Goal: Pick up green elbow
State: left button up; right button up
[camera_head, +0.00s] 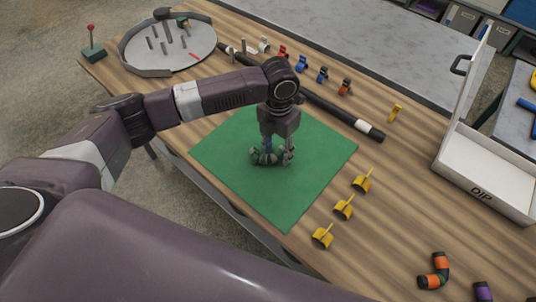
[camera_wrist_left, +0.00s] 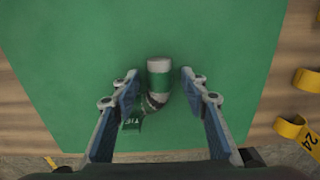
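The green elbow (camera_wrist_left: 159,80) lies on the green mat (camera_head: 228,152), a bent pipe piece with a pale end and a dark band. A small tag with lettering (camera_wrist_left: 133,122) shows beside it. My left gripper (camera_wrist_left: 158,76) is open, pointing down, with one finger on each side of the elbow and visible gaps between. In the head view my left gripper (camera_head: 272,155) is low over the mat and mostly hides the elbow. My right gripper is not in view.
Three yellow clips (camera_head: 344,207) stand right of the mat. A black bar (camera_head: 325,106) and several coloured clips (camera_head: 322,74) lie behind it. An orange-and-black elbow (camera_head: 435,270) lies near the front right. A round grey tray (camera_head: 168,47) is at the back left.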

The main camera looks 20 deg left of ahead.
pick_arm(q)
grip_shut()
jog(key=shift+r, duration=0.1)
